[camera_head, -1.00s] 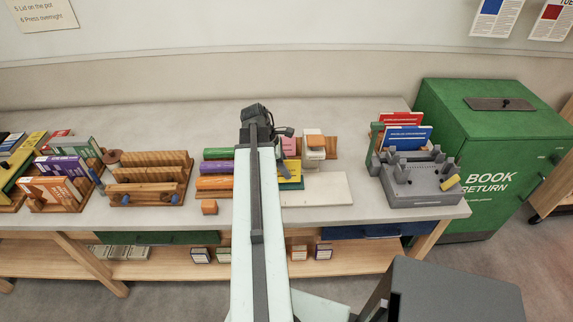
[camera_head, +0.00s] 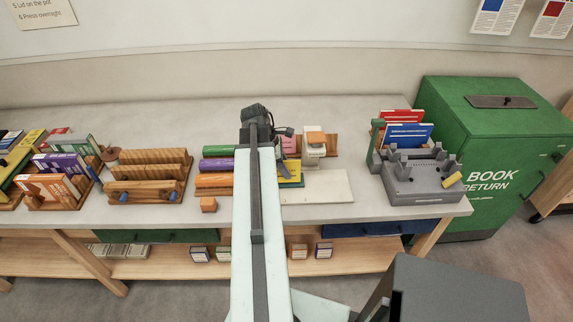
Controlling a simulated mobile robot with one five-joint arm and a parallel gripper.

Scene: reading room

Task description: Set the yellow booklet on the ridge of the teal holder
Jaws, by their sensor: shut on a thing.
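The yellow booklet (camera_head: 292,169) shows just right of my arm, in the middle of the table. A narrow strip of the teal holder (camera_head: 291,186) shows directly below it in the picture. My gripper (camera_head: 281,156) is mostly hidden behind my own arm; only a small dark part shows at the booklet's upper left. It is shut on the yellow booklet. My arm hides the left part of both booklet and holder, so I cannot tell whether the booklet touches the ridge.
A pale board (camera_head: 325,187) lies close on the right. Purple and orange rolls (camera_head: 214,180) and a small orange block (camera_head: 208,204) are on the left. A white-and-orange stack (camera_head: 314,148) stands behind. A grey rack (camera_head: 423,180) with books is farther right, wooden racks (camera_head: 148,180) farther left.

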